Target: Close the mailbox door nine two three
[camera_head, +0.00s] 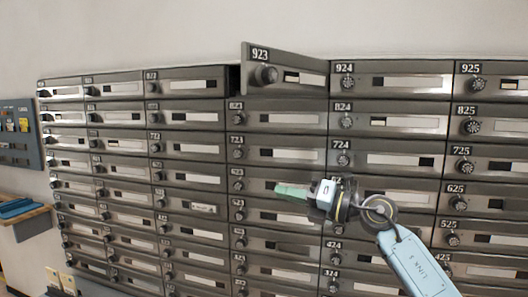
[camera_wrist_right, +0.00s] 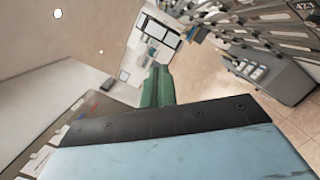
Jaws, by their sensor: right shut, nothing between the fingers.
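The mailbox door 923 (camera_head: 284,72) is in the top row of the mailbox wall. It stands ajar, hinged on its right side, with its left edge swung out and a dark gap on its left. It has a round dial and a small label window. My right gripper (camera_head: 280,189) is shut and empty, in front of the lower rows, below and apart from door 923. Its green fingers point left in the head view. In the right wrist view the green fingers (camera_wrist_right: 157,88) are together. Door 923 is not clearly visible there. My left gripper is not in view.
The neighbouring doors, such as 924 (camera_head: 391,82) and 823 (camera_head: 279,117), are shut. A grey panel (camera_head: 17,133) hangs on the wall at far left above a small shelf (camera_head: 25,218). The space before the upper row is clear.

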